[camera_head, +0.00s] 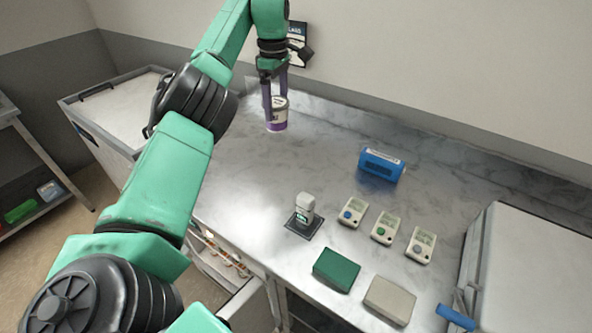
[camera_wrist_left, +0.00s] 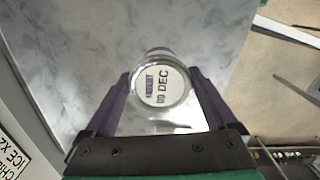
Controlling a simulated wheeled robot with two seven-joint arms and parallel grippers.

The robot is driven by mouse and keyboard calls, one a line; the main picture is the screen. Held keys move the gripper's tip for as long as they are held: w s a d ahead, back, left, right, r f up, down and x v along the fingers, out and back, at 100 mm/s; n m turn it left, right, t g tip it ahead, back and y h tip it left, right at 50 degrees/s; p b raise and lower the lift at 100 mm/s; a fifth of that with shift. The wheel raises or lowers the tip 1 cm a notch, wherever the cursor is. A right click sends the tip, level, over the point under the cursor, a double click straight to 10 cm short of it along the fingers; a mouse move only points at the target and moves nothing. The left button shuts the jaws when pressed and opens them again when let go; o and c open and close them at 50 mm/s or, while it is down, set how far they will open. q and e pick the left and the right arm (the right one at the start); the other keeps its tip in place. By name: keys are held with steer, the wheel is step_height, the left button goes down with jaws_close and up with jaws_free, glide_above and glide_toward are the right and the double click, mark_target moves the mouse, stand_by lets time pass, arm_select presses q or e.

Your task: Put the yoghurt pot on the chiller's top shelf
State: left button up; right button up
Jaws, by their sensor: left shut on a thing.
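The yoghurt pot (camera_head: 277,123) is a small purple and white tub at the back left of the metal counter. Its round lid (camera_wrist_left: 161,87) with a printed date faces the camera in the left wrist view. My left gripper (camera_head: 275,98) points down with its purple fingers on both sides of the pot, shut on it. The pot looks upright; I cannot tell whether it touches the counter. I cannot tell for certain which unit is the chiller, and no top shelf shows clearly. My right gripper is not in view.
A pale lidded unit (camera_head: 112,103) stands left; a white box (camera_head: 535,265) stands right.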

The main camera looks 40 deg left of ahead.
mark_target(275, 130)
arm_select(q)
steer(key=f, duration=0.2)
steer(key=f+b, duration=0.1)
steer(key=f, duration=0.2)
steer(key=s+f+b, duration=0.1)
steer(key=f, duration=0.1)
steer(key=shift+s+f, duration=0.1)
steer(key=shift+f, duration=0.15)
steer(key=f+p, duration=0.1)
steer(key=f, duration=0.5)
steer(key=f+p, duration=0.1)
steer(key=f, duration=0.4)
steer(key=shift+w+d+f, duration=0.1)
steer(key=shift+w+f, duration=0.1)
steer(key=shift+f, duration=0.15)
steer(key=shift+w+f, duration=0.1)
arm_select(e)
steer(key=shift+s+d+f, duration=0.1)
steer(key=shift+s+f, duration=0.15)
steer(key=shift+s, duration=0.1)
arm_select(q)
steer(key=o, duration=1.1)
steer(key=shift+f, duration=0.1)
steer(key=shift+o, duration=0.5)
steer(key=shift+r, duration=0.25)
